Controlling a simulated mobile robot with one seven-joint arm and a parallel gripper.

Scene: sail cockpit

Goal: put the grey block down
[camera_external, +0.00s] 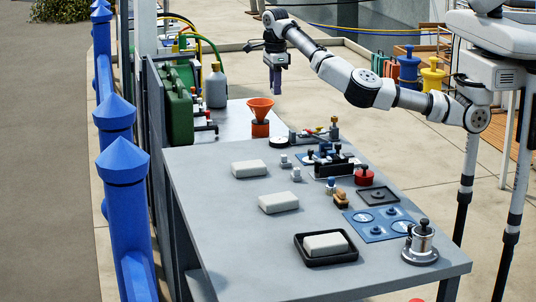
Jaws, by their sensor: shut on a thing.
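My gripper (276,83) hangs pointing down, high above the far end of the grey table (200,200). It is shut on a narrow purple-grey thing (276,88), too small here to tell for sure whether it is the grey block. Nothing touches it from below. Three pale grey-white blocks are in view: one (249,168) lies on the table toward the back, one (278,202) lies nearer, and one (325,244) sits in a black tray (345,259) at the front.
An orange funnel (260,108) stands below and left of my gripper. A grey bottle (216,87) and green canisters (176,113) are at the back left. Fittings, a blue plate (381,235) and a metal pot (420,243) fill the right side. The table's left strip is clear.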

